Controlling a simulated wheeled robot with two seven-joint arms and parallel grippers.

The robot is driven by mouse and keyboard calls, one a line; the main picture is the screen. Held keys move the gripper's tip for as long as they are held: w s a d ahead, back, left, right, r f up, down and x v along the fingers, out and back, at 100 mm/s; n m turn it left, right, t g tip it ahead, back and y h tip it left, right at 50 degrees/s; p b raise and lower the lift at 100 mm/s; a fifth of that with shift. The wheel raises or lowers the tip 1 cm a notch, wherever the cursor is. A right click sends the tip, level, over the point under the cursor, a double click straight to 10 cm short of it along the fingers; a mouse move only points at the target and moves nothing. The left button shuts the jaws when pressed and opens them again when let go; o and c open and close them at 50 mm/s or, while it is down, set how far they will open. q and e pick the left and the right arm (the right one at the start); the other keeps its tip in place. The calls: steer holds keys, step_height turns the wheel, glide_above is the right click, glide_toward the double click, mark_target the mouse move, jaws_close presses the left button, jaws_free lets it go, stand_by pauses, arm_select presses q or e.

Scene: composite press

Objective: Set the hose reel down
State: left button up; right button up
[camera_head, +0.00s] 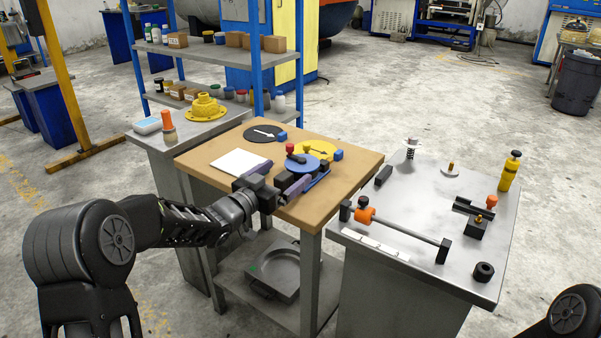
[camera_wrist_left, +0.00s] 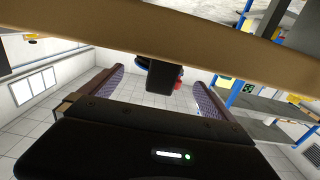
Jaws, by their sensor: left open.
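What looks like the hose reel, a blue disc (camera_head: 301,164) with dark and red parts, is on the tan tabletop (camera_head: 225,139) near its front edge. It overlaps a yellow disc (camera_head: 322,150) with an arrow mark. My left gripper (camera_head: 303,184) is open at the table's front edge, just in front of the blue disc. Contact cannot be told. In the left wrist view, the open fingers (camera_wrist_left: 160,86) flank a dark block (camera_wrist_left: 163,73), with bits of blue and red behind it. My right gripper is out of view.
A black disc (camera_head: 265,133) with an arrow and a white sheet (camera_head: 240,162) lie on the tabletop. A metal table (camera_head: 408,210) with a bar fixture stands to the right. A yellow flanged part (camera_head: 206,108) stands on the left cabinet.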

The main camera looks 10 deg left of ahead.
mark_target(300, 161)
arm_select(q)
steer(key=shift+w, duration=0.1)
steer(key=x, duration=0.5)
steer(key=shift+r, duration=0.1)
steer(key=shift+c, duration=0.3)
steer(key=shift+r, duration=0.1)
steer(key=c, duration=1.7)
steer(key=shift+o, duration=0.2)
step_height(300, 161, up, 10)
steer(key=p, duration=0.2)
